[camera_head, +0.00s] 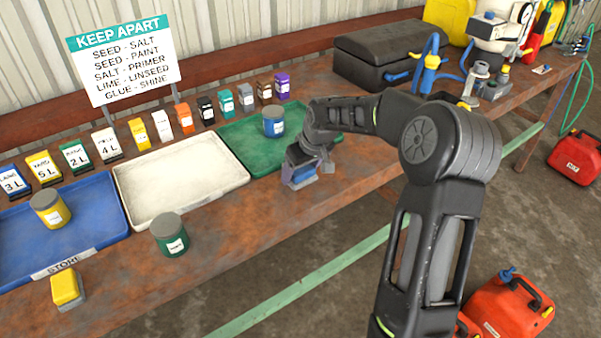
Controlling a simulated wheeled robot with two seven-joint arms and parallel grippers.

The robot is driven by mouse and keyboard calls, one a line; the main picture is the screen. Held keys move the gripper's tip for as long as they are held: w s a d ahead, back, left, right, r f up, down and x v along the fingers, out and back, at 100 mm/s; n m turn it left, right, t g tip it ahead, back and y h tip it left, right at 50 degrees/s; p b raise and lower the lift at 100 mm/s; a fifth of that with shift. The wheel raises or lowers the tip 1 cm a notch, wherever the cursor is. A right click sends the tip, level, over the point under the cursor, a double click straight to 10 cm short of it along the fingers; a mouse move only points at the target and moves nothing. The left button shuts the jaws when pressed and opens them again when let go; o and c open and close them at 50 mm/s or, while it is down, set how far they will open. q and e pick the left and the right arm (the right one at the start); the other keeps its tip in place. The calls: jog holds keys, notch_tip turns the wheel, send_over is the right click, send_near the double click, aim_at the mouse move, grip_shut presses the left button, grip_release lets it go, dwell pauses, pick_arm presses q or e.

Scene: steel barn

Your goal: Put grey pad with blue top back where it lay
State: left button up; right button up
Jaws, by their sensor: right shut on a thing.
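The grey pad with blue top (298,179) is in my right gripper (307,170), at the front edge of the green tray, over the rusty workbench (205,215). The gripper is shut on it and hides part of it. I cannot tell whether the pad touches the bench. My left gripper is out of view.
A blue jar (273,122) stands in the green tray (260,155). A white tray (205,150) and a blue tray (100,190) with a yellow jar (50,210) lie left. A green jar (170,234) and yellow-topped pad (66,288) stand near the front edge.

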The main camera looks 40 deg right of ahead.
jog(key=shift+f, duration=0.65)
jog(key=shift+f, duration=0.1)
jog(key=shift+f, duration=0.15)
jog(key=o, duration=1.4)
jog(key=shift+o, duration=0.2)
jog(key=shift+r, duration=0.25)
jog(key=b+v, duration=0.1)
jog(key=v, duration=1.1)
